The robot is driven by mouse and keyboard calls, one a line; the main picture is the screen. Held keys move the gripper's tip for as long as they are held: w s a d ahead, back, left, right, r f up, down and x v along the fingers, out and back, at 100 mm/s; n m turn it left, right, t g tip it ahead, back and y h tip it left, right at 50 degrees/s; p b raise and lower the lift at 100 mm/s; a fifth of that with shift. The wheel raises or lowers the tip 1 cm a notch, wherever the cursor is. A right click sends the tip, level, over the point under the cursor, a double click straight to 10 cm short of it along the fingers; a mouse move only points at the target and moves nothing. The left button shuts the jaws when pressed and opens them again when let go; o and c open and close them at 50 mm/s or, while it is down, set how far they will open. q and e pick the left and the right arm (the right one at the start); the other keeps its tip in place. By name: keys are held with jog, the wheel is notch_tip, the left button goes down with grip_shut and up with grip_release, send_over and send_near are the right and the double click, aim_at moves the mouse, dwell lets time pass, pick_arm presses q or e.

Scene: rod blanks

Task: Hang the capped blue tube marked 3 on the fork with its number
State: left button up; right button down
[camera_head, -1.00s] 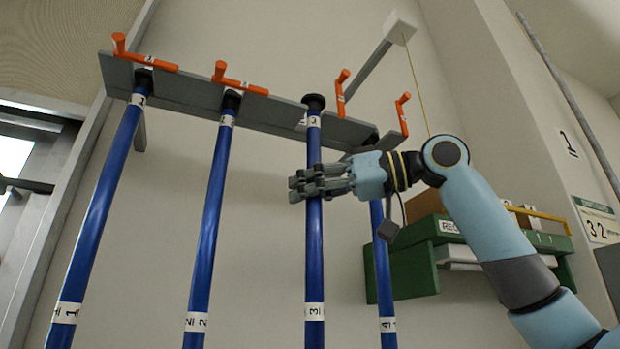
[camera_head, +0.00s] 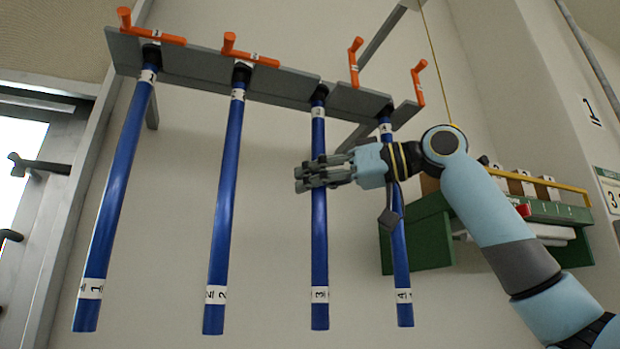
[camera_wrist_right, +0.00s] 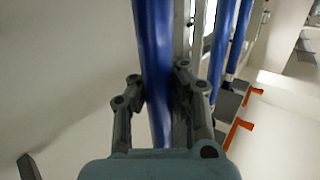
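The blue tube marked 3 (camera_head: 319,235) hangs upright in the head view. Its black cap (camera_head: 320,94) is at the grey slotted rail (camera_head: 285,92), in line with the caps of the other tubes. The exact seating of the cap is too small to tell. My right gripper (camera_head: 318,172) is around this tube in its upper half, coming from the right. My left gripper is not in view.
Tubes marked 1 (camera_head: 115,200), 2 (camera_head: 225,180) and 4 (camera_head: 399,250) hang from the same rail. Orange pegs stick up along it, such as one (camera_head: 355,62) above tube 3. A green shelf (camera_head: 425,235) is behind my right arm. Tube 4 passes close behind my wrist.

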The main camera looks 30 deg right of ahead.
jog(key=c, duration=1.4)
grip_release()
